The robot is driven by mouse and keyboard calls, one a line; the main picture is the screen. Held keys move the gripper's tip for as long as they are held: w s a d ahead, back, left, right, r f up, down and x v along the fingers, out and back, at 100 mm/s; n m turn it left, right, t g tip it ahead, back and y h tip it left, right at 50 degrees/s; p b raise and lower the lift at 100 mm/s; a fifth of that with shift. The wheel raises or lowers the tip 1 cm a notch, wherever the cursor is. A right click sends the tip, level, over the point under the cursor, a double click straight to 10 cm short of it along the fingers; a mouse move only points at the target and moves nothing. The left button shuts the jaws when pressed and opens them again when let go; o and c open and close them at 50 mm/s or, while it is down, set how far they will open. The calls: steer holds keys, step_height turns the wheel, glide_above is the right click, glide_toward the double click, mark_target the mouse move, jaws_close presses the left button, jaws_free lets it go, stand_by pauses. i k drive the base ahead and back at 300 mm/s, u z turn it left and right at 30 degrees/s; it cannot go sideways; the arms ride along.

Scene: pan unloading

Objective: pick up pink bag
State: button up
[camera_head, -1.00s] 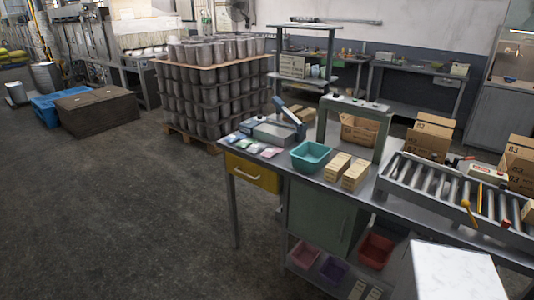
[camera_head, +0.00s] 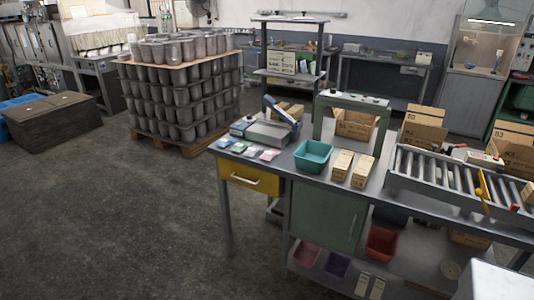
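A small pink bag (camera_head: 270,155) lies flat on the grey workbench (camera_head: 340,195), near its front left edge. It is the rightmost of several small flat bags in a row, beside a pale green bag (camera_head: 252,151). The pink bag is small in this view, and its details are hard to tell. My gripper is not in view.
A teal bin (camera_head: 313,156) and small cartons (camera_head: 342,164) stand right of the bags. A sealer-like device (camera_head: 272,132) is behind them. A roller conveyor (camera_head: 440,178) is at the right. A pallet of grey pots (camera_head: 180,92) stands behind left.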

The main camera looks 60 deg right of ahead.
mark_target(268, 155)
steer(key=z, duration=0.2)
steer(key=i, duration=0.9)
steer(key=u, duration=0.15)
